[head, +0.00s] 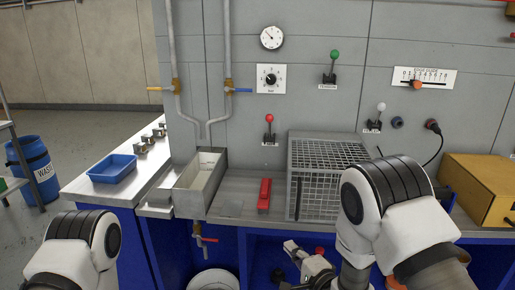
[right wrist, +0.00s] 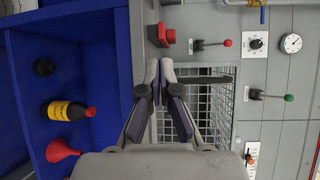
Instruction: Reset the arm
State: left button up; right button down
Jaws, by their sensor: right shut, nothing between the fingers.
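My right arm (head: 385,210) comes in from the right in the head view, bent and reaching down before the bench's front. My right gripper (head: 292,248) is low, below the bench edge. In the right wrist view the right gripper (right wrist: 160,68) is shut and empty, its fingertips together, with the wire mesh cage (right wrist: 195,110) behind it. The cage (head: 325,165) stands on the bench in the head view. My left arm (head: 75,245) shows only as a bent white link at the lower left; its gripper is out of view.
On the bench are a red block (head: 264,194), an open metal trough (head: 200,180), a blue tray (head: 112,168) and a yellow box (head: 480,185). Red (head: 269,120), green (head: 334,56) and white (head: 381,108) knobbed levers project from the panel. A yellow-labelled bottle (right wrist: 68,110) sits in the blue shelf.

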jog(key=s+d+f+n+g+h, duration=0.1)
jog(key=s+d+f+g+h, duration=0.4)
jog(key=s+f, duration=0.55)
jog(key=s+d+f+n+g+h, duration=0.1)
jog(key=s+d+f+g, duration=0.2)
jog(key=s+d+f, duration=0.5)
jog(key=s+f+n+g, duration=0.1)
jog(key=s+n+g, duration=0.1)
jog(key=s, duration=0.4)
jog(key=s+d+f+n+g, duration=0.1)
jog(key=s+f+n+g, duration=0.1)
jog(key=s+n, duration=0.3)
jog(key=s+f+n+g, duration=0.2)
jog(key=s+n+g, duration=0.1)
jog(key=s, duration=0.5)
jog(key=shift+d+f+n+h, duration=0.25)
jog(key=shift+n+h, duration=0.15)
jog(key=shift+n, duration=0.2)
